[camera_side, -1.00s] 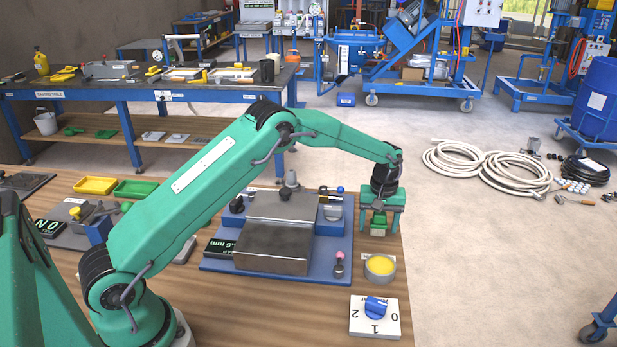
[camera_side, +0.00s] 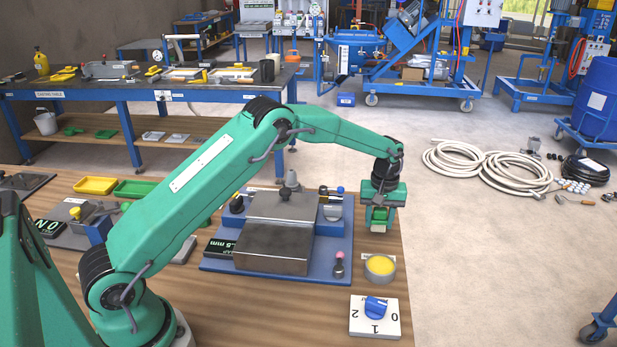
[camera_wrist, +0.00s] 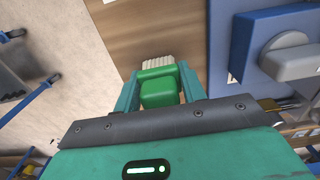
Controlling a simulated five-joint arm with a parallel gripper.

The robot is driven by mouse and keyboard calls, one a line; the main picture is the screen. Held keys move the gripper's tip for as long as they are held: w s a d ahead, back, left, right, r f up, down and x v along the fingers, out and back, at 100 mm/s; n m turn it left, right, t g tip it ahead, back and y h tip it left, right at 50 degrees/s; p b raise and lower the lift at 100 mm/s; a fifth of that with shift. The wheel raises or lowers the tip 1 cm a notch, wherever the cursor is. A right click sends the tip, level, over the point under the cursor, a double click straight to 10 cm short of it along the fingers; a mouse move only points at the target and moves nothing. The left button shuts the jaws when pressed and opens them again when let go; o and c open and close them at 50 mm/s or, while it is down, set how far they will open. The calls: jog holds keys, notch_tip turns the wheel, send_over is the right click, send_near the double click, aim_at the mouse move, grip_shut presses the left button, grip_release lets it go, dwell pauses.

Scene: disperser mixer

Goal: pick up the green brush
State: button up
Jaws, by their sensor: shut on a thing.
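The green brush (camera_wrist: 160,92) is a green block with pale bristles at its end. In the wrist view it sits between the two fingers of my gripper (camera_wrist: 158,84), with the bristles pointing away from the palm. In the side view the brush (camera_side: 379,216) hangs between the fingers of my gripper (camera_side: 379,212), at the right of the wooden table. My gripper is shut on it. The bristles point down, and I cannot tell whether they clear the tabletop.
A blue plate with a grey metal block (camera_side: 278,235) lies left of my gripper. A round yellow-topped tin (camera_side: 380,267) and a white dial plate (camera_side: 374,330) stand nearer the camera. The table's right edge is close by, with open floor beyond.

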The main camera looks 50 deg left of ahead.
notch_tip(320, 180, up, 3)
jog(key=shift+f, duration=0.2)
jog(key=s+d+r, duration=0.6)
jog(key=d+r, duration=0.1)
jog(key=d, duration=0.3)
jog(key=shift+s, duration=0.1)
jog(key=shift+o, duration=1.2)
jog(key=shift+c, duration=0.5)
